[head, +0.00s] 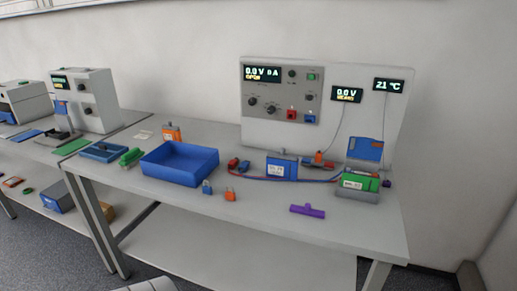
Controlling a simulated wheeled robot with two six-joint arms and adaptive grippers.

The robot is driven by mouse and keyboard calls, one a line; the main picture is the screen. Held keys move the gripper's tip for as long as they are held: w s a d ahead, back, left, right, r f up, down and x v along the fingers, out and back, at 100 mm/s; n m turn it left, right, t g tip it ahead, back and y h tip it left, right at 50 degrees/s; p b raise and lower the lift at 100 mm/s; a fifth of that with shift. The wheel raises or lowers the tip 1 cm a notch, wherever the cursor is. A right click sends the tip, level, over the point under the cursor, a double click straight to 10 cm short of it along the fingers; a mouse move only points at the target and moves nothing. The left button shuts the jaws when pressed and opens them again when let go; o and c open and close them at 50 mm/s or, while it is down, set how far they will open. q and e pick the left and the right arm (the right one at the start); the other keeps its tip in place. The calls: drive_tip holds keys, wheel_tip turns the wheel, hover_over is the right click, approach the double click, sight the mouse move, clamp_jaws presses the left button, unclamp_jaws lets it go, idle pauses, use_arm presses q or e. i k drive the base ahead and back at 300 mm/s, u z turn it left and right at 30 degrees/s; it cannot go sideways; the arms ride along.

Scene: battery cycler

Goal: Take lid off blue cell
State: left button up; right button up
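A blue cell (282,167) with a white label stands on the table in front of the cycler panel. A dark cap-like part (281,154) shows along its top; I cannot tell whether this is its lid. Red and blue cables run by its base. Neither of my grippers is in view.
A blue bin (180,165) stands left of the blue cell, with an orange cell (171,134) behind it. Small padlocks (207,187), a purple bar (307,210) and a green block in a grey holder (358,188) also lie on the table. The front middle is mostly clear.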

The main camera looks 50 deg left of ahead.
sight(282, 155)
drive_tip(key=u, duration=0.75)
drive_tip(key=i, duration=0.7)
drive_tip(key=u, duration=0.75)
